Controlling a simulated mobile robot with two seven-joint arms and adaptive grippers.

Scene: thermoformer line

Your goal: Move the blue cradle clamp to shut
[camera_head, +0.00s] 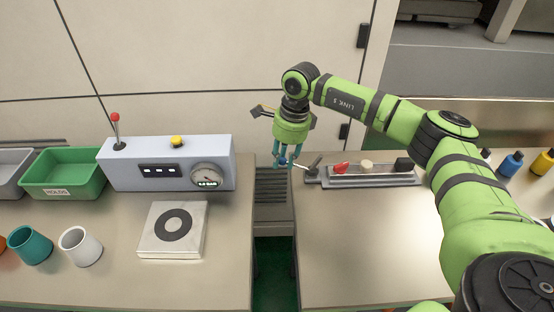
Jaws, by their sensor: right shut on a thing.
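My right gripper (287,157) reaches down from the upper middle to the left end of a low grey fixture (376,181) on the right-hand bench. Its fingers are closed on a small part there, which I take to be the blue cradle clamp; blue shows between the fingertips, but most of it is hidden. A thin light rod and a dark-tipped lever (314,161) show just right of the fingertips. The clamp's exact angle is too small to tell. My left gripper is not in view.
The fixture carries a red piece (341,168), a beige knob and a black block (403,164). A gap separates the two benches. The left bench holds a grey control box (215,150), a green bin (62,172), a white plate (152,243) and cups. Bottles stand far right.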

